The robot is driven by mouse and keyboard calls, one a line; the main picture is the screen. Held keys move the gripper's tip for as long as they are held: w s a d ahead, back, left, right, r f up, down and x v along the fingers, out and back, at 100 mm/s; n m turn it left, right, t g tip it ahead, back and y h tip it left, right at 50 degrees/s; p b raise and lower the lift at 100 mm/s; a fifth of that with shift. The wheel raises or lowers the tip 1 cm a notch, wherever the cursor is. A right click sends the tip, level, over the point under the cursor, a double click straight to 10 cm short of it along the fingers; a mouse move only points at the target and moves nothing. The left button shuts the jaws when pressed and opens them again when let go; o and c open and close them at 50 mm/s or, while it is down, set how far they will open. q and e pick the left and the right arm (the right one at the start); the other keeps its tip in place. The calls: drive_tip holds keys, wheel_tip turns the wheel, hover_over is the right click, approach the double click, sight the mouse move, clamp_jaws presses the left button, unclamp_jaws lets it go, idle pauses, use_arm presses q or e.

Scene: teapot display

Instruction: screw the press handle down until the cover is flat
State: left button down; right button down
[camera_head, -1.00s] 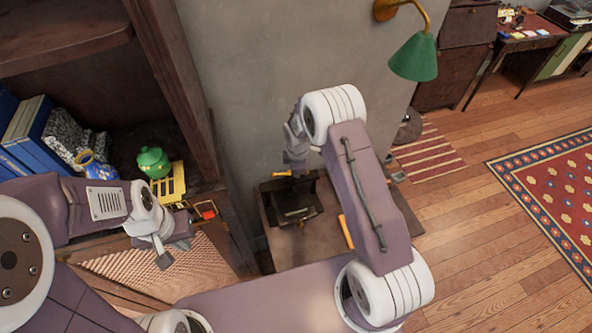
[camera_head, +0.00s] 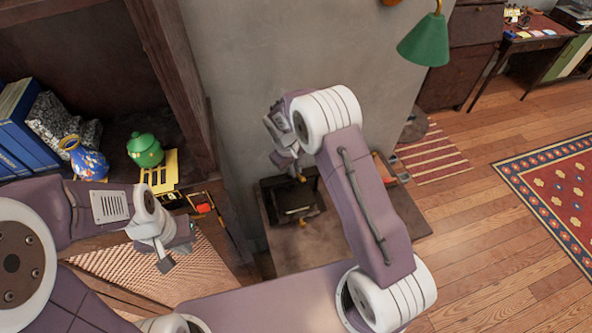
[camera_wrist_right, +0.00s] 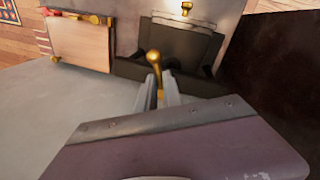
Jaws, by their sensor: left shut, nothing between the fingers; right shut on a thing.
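The press (camera_head: 276,198) is a dark, boxy thing on a small wooden table by the wall, partly behind my right arm. In the right wrist view its dark frame and cover (camera_wrist_right: 165,42) stand beyond the fingers; I cannot tell whether the cover is flat. My right gripper (camera_wrist_right: 158,92) is shut on a brass handle with a round end (camera_wrist_right: 153,58). In the head view this gripper (camera_head: 296,168) is above the press, with a bit of brass at its tip. My left gripper (camera_head: 166,264) is shut and empty, away from the press at the left.
A wooden box with brass fittings (camera_wrist_right: 80,42) stands beside the press. A shelf at the left holds a green teapot (camera_head: 145,150), a blue jug (camera_head: 84,160) and books (camera_head: 18,130). A green lamp (camera_head: 426,40) hangs on the wall. Open floor lies at the right.

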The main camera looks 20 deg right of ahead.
drive_tip(key=m, duration=0.3)
drive_tip(key=a+m+g, duration=0.1)
drive_tip(key=m, duration=0.2)
drive_tip(key=a+m, duration=0.1)
drive_tip(key=m, duration=0.3)
drive_tip(key=shift+w+r+g, duration=0.1)
drive_tip(key=shift+w+g, duration=0.2)
drive_tip(key=shift+g, duration=0.1)
drive_tip(key=m, duration=0.4)
drive_tip(key=shift+w+a+m+g, duration=0.3)
drive_tip(key=shift+w+a+g, duration=0.05)
drive_tip(key=shift+g, duration=0.05)
drive_tip(key=m, duration=0.3)
drive_tip(key=w+m+y, duration=0.1)
drive_tip(key=m, duration=0.2)
drive_tip(key=shift+w+a+g+y, duration=0.15)
drive_tip(key=shift+a+g+y, duration=0.05)
drive_tip(key=shift+g+y, duration=0.1)
drive_tip(key=m, duration=0.3)
drive_tip(key=w+m+y, duration=0.1)
drive_tip(key=m, duration=0.2)
drive_tip(key=shift+w+d+m+p, duration=0.15)
drive_tip(key=shift+d+m+p, duration=0.05)
drive_tip(key=shift+m+p, duration=0.2)
drive_tip(key=c, duration=1.5)
unclamp_jaws()
